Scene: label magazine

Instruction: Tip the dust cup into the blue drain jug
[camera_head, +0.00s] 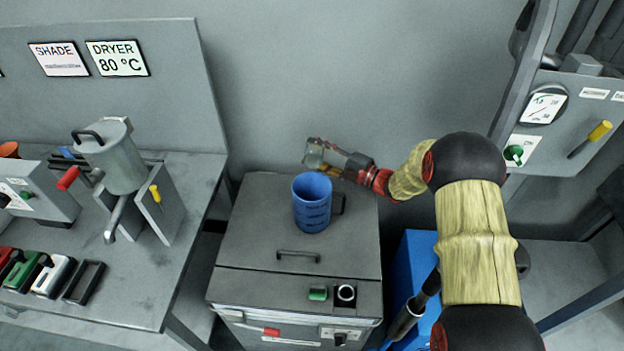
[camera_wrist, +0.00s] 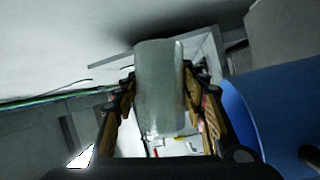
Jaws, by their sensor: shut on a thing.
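The blue drain jug (camera_head: 312,206) stands upright on the grey cabinet top, with its handle at the right. My gripper (camera_head: 325,160) is shut on the dust cup (camera_head: 314,153), a small translucent grey-green cup, above and just behind the jug's rim. In the wrist view the dust cup (camera_wrist: 160,88) sits between the two fingers (camera_wrist: 160,100). The jug (camera_wrist: 240,115) shows as a blue curved wall at the right of that view, beside the fingers. The cup looks tilted over, lying roughly along the gripper. I cannot see its contents or inside the jug.
The grey cabinet top (camera_head: 255,225) has a black handle (camera_head: 298,255) in front of the jug. A bench with a metal hopper (camera_head: 115,160) stands at the left. A blue box (camera_head: 412,265) is right of the cabinet. A wall panel (camera_head: 560,120) is at the upper right.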

